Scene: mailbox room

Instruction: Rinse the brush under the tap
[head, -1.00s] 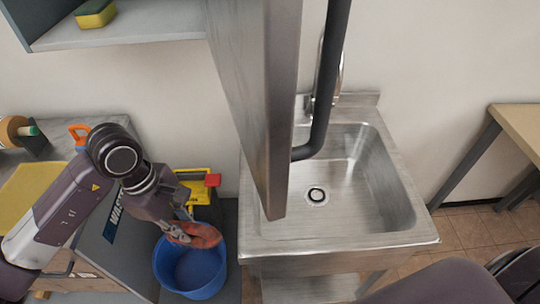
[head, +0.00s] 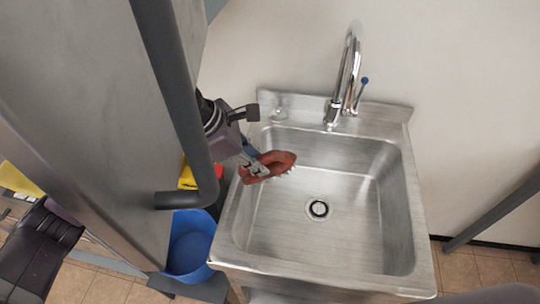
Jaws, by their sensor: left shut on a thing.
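The brush (head: 277,163) has a reddish-brown body with pale bristles along its lower edge. My left gripper (head: 257,168) is shut on it and holds it over the left rim of the steel sink (head: 360,222), low and left of the tap. The chrome tap (head: 345,85) rises at the back of the sink, with a blue-tipped lever (head: 363,82) on its right. No water stream shows. A grey door hides part of my left arm. My right gripper is not in view.
The large grey metal door (head: 75,110) with a dark bar handle (head: 185,110) fills the left side, close to my left arm. A blue bucket (head: 190,247) stands on the left of the sink. The basin is empty around its drain (head: 318,209).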

